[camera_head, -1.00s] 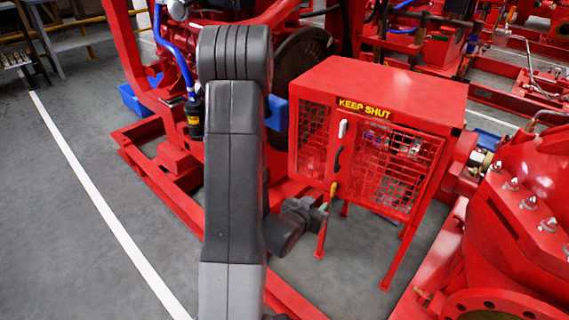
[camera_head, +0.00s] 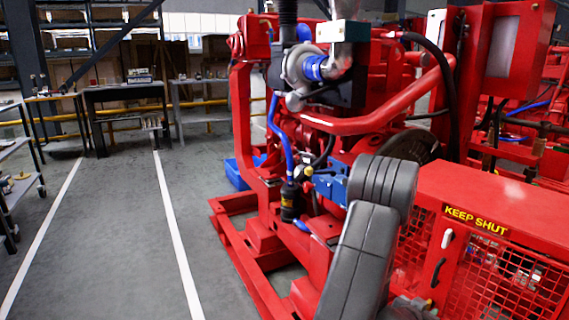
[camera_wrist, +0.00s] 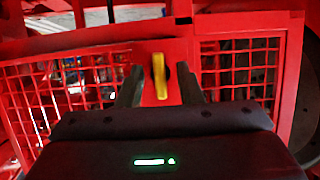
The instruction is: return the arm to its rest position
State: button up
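My gripper (camera_wrist: 161,88) is open in the wrist view, with its two dark fingers apart in front of the red mesh cabinet. A yellow handle (camera_wrist: 159,72) on the cabinet's red post shows upright in the gap between the fingers. I cannot tell whether the fingers reach around it, and no finger is seen touching it. In the head view my grey arm (camera_head: 365,245) reaches down in front of the red cabinet (camera_head: 490,205) marked KEEP SHUT. The fingers are not clear there, low at the picture's bottom edge.
The red engine frame (camera_head: 265,240) stands close behind and left of my arm. A black handle (camera_head: 438,271) and a white handle (camera_head: 447,238) are on the cabinet front. Open grey floor (camera_head: 110,240) with white lines lies left. Workbenches (camera_head: 125,93) stand at the back.

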jog(key=shift+a, duration=0.1)
jog(key=p+v, duration=0.3)
jog(key=v, duration=1)
jog(key=w+d+f+n+g+h+p, duration=0.2)
jog(key=w+d+f+n+p, duration=0.3)
jog(key=w+d, duration=0.3)
jog(key=shift+d+n+g+h+p, duration=0.4)
jog(key=shift+d+n+h+p, duration=0.1)
jog(key=shift+d+p, duration=0.2)
jog(key=shift+a, duration=0.1)
dwell(0.5)
